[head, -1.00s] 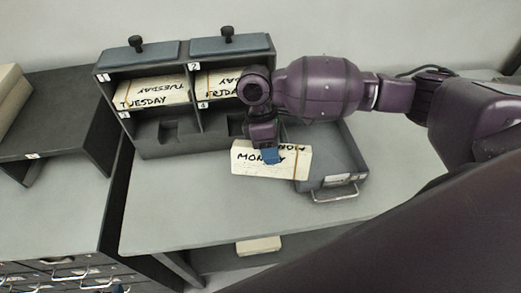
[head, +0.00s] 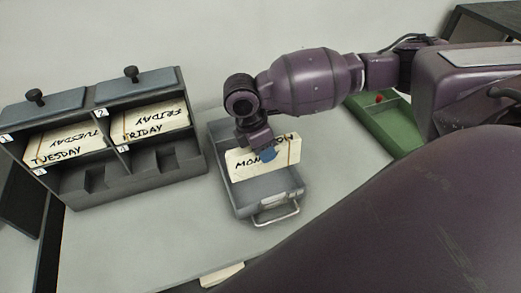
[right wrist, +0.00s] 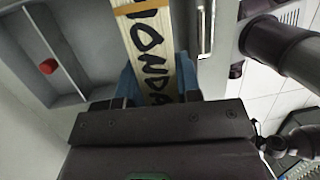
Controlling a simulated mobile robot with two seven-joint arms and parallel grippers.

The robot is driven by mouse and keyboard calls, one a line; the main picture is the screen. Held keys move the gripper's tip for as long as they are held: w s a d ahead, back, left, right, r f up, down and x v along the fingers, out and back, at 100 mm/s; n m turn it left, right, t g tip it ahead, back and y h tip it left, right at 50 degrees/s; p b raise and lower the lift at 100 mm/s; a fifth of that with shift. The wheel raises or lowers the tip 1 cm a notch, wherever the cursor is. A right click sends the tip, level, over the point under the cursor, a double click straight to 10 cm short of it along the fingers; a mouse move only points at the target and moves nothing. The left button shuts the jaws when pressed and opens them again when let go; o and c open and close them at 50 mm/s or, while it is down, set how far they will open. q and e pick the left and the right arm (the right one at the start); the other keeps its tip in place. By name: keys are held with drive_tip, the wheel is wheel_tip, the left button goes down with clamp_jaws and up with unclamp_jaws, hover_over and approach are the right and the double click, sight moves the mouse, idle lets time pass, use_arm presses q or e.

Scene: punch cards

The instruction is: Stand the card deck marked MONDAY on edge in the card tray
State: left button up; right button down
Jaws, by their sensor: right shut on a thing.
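The MONDAY deck (head: 245,163) is a cream block of cards with black lettering and a tan band. My right gripper (head: 268,153) is shut on it with blue fingertips, and the right wrist view shows the deck (right wrist: 158,50) between them. The deck is held on its long edge, lettered face toward the head camera, over the grey card tray (head: 292,206). I cannot tell whether its lower edge touches the tray floor. The tray is open-topped with a metal handle at its front; part of its inside is hidden behind the deck. My left gripper is not in view.
Left of the tray stands a dark sorting rack (head: 140,185) holding the TUESDAY deck (head: 65,146) and FRIDAY deck (head: 150,122); its lower bays look empty. A green tray (head: 385,128) with a red knob (head: 378,98) lies at right.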

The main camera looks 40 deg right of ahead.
drive_tip(key=shift+a, duration=0.1)
drive_tip(key=shift+f, duration=0.2)
idle(0.4)
hover_over(263, 187)
drive_tip(key=shift+f+b, duration=0.3)
drive_tip(key=shift+f, duration=1.95)
drive_tip(key=shift+f, duration=0.15)
drive_tip(key=shift+f, duration=1.9)
drive_tip(key=c, duration=0.7)
unclamp_jaws()
drive_tip(key=shift+r, duration=0.1)
